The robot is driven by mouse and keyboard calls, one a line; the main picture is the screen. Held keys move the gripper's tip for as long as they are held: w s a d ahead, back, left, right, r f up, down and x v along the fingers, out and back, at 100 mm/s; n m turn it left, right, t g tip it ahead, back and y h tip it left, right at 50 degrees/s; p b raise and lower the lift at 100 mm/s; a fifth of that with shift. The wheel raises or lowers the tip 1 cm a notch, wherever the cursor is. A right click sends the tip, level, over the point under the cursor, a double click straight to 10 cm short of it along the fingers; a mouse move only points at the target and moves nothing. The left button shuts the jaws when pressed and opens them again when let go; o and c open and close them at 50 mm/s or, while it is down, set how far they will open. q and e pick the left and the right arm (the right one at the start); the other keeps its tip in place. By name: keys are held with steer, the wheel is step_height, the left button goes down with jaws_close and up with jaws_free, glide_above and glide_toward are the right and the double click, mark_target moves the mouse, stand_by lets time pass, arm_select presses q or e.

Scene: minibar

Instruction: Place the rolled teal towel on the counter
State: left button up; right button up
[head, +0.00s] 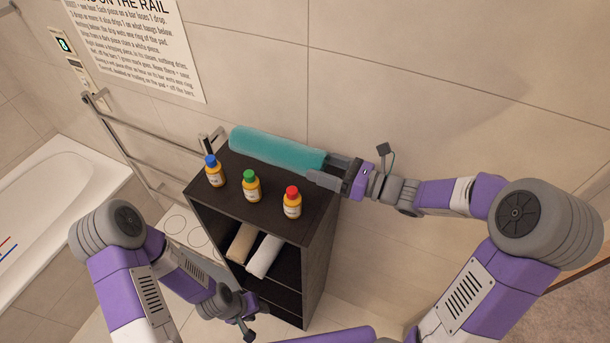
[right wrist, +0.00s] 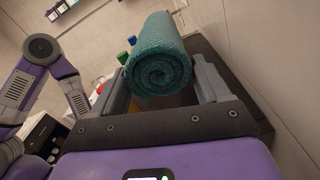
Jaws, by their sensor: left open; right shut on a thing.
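The rolled teal towel (head: 275,149) lies along the back of the dark counter top (head: 232,178) in the head view. My right gripper (head: 326,170) is shut on the towel's right end. The right wrist view shows the towel's spiral end (right wrist: 158,72) between the two fingers. I cannot tell whether the towel's underside touches the counter. My left gripper (head: 248,318) is open and empty, low in front of the cabinet, with its fingertips partly unclear.
Bottles with blue (head: 214,172), green (head: 251,186) and red (head: 292,202) caps stand on the counter in front of the towel. Beige (head: 242,243) and white (head: 264,256) rolls lie on the shelf below. A towel rail (head: 140,125) and bathtub (head: 60,190) are at left. The wall is close behind.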

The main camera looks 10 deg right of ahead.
mark_target(324, 193)
steer(key=shift+s+f, duration=0.3)
steer(key=shift+f, duration=0.2)
steer(key=shift+s+f, duration=0.3)
steer(key=shift+f, duration=0.2)
steer(key=f, duration=0.3)
steer(key=shift+w+f, duration=0.25)
steer(key=shift+w, duration=0.1)
steer(key=shift+s+f, duration=0.15)
steer(key=shift+f, duration=0.05)
steer(key=shift+f, duration=0.15)
steer(key=o, duration=1.3)
steer(key=shift+c, duration=0.2)
